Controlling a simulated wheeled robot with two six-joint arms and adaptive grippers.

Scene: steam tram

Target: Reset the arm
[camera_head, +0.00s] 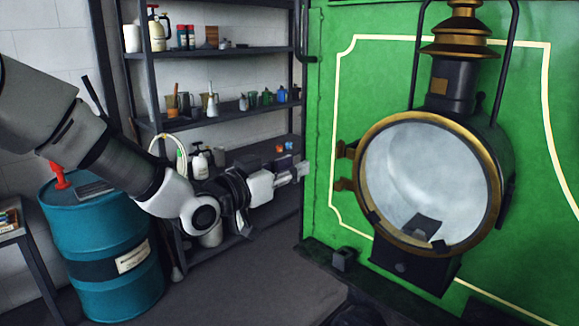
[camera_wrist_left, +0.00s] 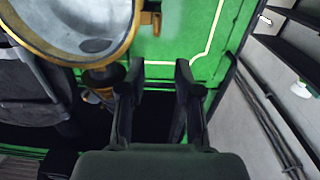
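My left arm comes in from the left in the head view, and its gripper (camera_head: 292,173) points right, in front of the shelf and left of the lamp. In the left wrist view its two dark fingers stand apart with nothing between them, so the gripper (camera_wrist_left: 158,80) is open and empty. The big lamp (camera_head: 430,185), with a brass rim and round glass, is on the green tram panel (camera_head: 335,110). Its rim (camera_wrist_left: 85,62) also shows at the upper left of the left wrist view. I do not make out my right gripper.
A teal drum (camera_head: 105,245) stands below my left arm. A dark shelf rack (camera_head: 235,52) behind it holds bottles, cans and small jars. A table corner (camera_head: 12,236) is at the far left. The grey floor (camera_head: 270,275) is open between rack and tram.

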